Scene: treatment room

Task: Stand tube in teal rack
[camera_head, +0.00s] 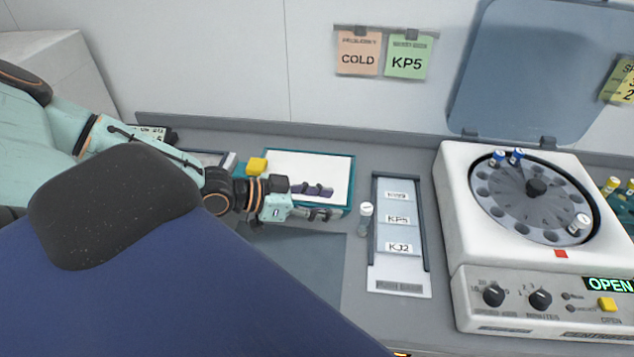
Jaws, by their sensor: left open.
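A clear tube with a white cap (365,218) is on the counter, at the left edge of the labelled board. Whether it stands free or is supported cannot be told. My left gripper (328,214) is open, its fingers pointing right toward the tube, with a small gap between them and the cap. A teal rack (625,208) is at the far right, cut off by the picture edge, and holds yellow-capped tubes. My right gripper is not in view.
A board with labelled strips (400,284) lies right of the tube. A white centrifuge (452,205) with its lid up and several tubes inside stands between the board and the rack. A teal-edged tray (352,168) with purple pieces and a yellow block (257,165) lie behind my gripper.

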